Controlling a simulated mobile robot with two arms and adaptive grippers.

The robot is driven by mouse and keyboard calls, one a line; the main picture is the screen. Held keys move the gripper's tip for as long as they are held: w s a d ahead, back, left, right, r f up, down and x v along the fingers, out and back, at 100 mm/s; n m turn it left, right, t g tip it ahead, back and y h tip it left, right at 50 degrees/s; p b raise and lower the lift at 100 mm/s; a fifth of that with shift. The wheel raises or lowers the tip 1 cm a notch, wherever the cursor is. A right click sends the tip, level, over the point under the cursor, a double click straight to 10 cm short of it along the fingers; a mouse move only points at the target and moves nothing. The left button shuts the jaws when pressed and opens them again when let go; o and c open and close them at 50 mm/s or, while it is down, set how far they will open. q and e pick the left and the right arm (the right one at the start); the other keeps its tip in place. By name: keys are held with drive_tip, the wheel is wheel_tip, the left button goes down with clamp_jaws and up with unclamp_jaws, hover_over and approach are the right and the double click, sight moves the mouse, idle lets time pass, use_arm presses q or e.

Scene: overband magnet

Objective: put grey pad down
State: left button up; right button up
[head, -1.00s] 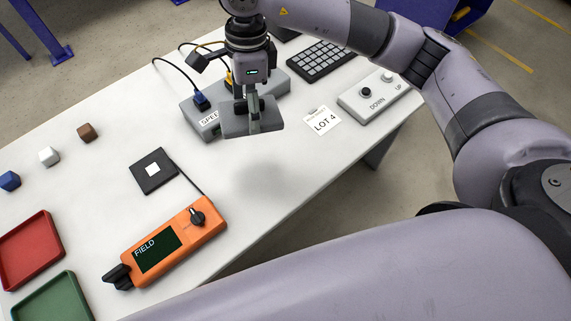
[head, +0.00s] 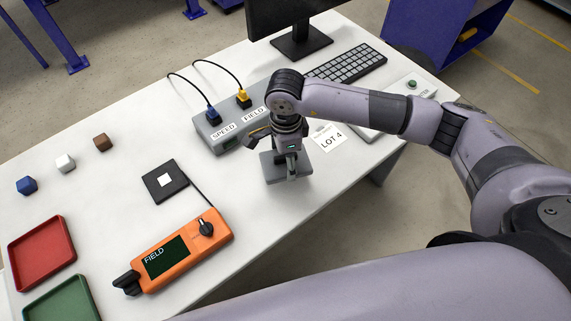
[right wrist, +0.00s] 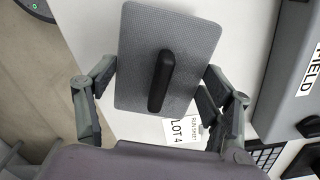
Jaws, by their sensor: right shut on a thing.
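The grey pad (head: 270,172) is a flat rectangular plate with a black bar handle; the handle (right wrist: 162,80) shows clearly in the right wrist view, standing on the pad's face (right wrist: 195,45). My right gripper (head: 291,168) is above the pad in the head view and shut on it by the handle. The pad is low over the white table, left of the LOT 4 card; I cannot tell whether it touches the tabletop. The gripper partly hides the pad in the head view. My left gripper is not in view.
The white table (head: 110,190) has clear room between the pad and the orange FIELD meter (head: 180,250). A black square plate (head: 158,192) lies near the meter. The grey SPEED/FIELD box (head: 215,140) with cables is behind. The LOT 4 card (head: 330,140) lies right of the pad.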

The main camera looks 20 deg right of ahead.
sight(285, 168)
drive_tip(key=shift+f, duration=2.3)
drive_tip(key=o, duration=1.4)
drive_tip(key=shift+o, duration=0.2)
wheel_tip(285, 168, up, 11)
drive_tip(key=shift+f+b, duration=0.15)
drive_tip(key=shift+b, duration=0.6)
drive_tip(key=shift+r, duration=0.65)
drive_tip(key=shift+s, duration=0.1)
